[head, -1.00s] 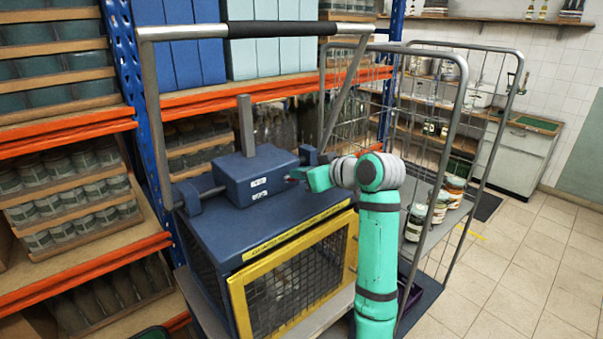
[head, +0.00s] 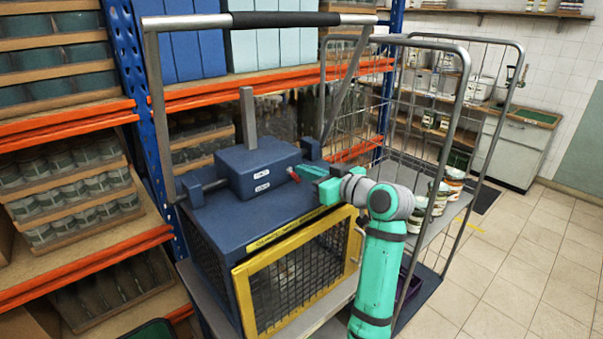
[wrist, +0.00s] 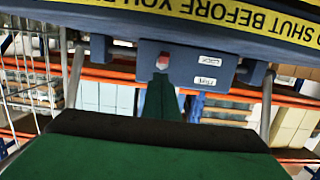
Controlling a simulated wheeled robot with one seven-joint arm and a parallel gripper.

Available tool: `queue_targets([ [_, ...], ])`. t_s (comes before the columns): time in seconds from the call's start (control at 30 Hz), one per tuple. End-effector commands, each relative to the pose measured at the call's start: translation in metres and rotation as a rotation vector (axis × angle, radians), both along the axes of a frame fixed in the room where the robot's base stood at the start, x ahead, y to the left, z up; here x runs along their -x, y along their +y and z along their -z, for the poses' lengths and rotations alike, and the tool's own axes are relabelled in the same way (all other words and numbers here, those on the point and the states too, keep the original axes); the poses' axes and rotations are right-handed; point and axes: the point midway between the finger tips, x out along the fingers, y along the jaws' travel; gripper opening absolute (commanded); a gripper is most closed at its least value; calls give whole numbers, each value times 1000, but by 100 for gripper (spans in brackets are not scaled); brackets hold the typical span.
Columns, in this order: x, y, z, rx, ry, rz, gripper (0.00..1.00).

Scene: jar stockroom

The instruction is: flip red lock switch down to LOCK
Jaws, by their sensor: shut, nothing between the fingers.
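The red lock switch (head: 294,174) sits on the right end of the blue lock box (head: 258,170) on top of the cage. It also shows in the wrist view (wrist: 163,60), in front of a pale plate, and that view is upside down. Two white labels (wrist: 209,72) are beside it, too small to read surely. My green gripper (head: 318,173) is shut and empty, its tips pointing at the switch from the right. In the wrist view the fingers (wrist: 161,85) reach just short of or against the switch; contact and the lever's exact position are unclear.
The cage's yellow mesh door (head: 296,272) is below the box. A push handle (head: 258,20) arches over it, with a grey post (head: 248,118) rising behind the box. A wire trolley (head: 440,150) with jars stands to the right. Floor is clear at far right.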

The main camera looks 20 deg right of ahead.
Motion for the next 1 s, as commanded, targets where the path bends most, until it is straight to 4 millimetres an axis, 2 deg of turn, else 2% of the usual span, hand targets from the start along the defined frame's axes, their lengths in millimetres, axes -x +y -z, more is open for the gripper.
queue_targets([
  [0.2, 9, -3, -34, 3, -6, 0, 0],
  [0.6, 83, -25, -19, 0, -4, 2, 0],
  [0.8, 100, -30, -16, 1, -3, 0, 0],
  [1.0, 104, -31, -15, 0, -3, -1, 0],
])
